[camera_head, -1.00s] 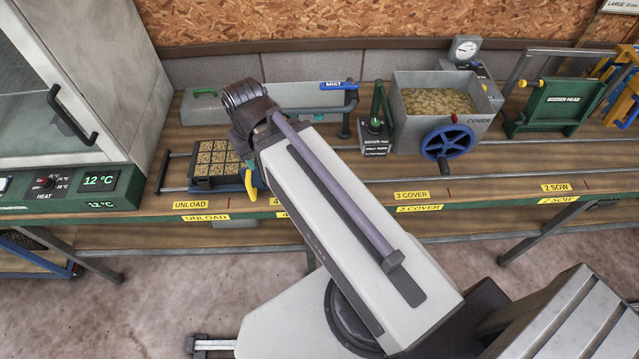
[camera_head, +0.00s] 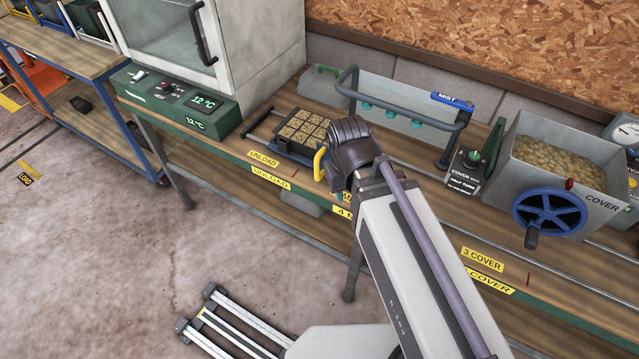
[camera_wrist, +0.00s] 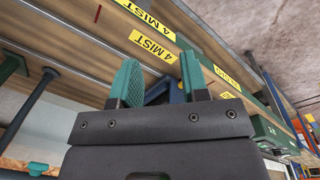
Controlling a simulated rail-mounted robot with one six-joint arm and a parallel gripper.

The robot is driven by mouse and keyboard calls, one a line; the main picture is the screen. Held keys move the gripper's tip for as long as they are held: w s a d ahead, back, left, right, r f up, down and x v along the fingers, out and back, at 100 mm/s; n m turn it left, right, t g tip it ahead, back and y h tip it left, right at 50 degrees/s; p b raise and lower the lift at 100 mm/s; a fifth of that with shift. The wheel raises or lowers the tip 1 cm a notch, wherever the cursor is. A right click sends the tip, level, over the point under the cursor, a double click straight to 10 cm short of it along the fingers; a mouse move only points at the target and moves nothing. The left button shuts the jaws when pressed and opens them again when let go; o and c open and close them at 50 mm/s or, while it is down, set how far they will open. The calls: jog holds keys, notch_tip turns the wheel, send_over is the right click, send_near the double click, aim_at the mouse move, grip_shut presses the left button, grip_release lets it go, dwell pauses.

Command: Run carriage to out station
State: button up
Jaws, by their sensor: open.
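The carriage (camera_head: 285,150) stands on the bench rails at the left end, behind the yellow UNLOAD label (camera_head: 263,159). It bears a dark tray (camera_head: 326,128) of square soil-filled cells. A yellow upright handle (camera_head: 319,163) shows at its front right, just left of my wrist. In the head view my wrist hides my fingers. In the wrist view my gripper (camera_wrist: 160,84) is open, with two teal-padded fingers apart. A dark blue part shows between and beyond them; I cannot tell what it belongs to. The 4 MIST labels lie beyond the fingers.
The mist pipe frame (camera_head: 462,122) arches over the rails to the right of the carriage. The cover hopper (camera_head: 560,160) with a blue handwheel (camera_head: 549,210) stands farther right. A cabinet with a green control panel (camera_head: 185,100) stands at left.

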jog(key=w+a+f+n+t+h+b, duration=0.1)
jog(key=a+f+n+t+h+b, duration=0.4)
jog(key=f+b, duration=0.8)
jog(key=n+t+h+b, duration=0.6)
jog(key=n+t+b, duration=0.2)
jog(key=n, duration=1.2)
send_near(317, 177)
notch_tip(317, 177, up, 3)
jog(key=x, duration=1)
jog(key=shift+w+f, duration=0.15)
jog(key=shift+w, duration=0.25)
jog(key=shift+c, duration=0.4)
grip_shut()
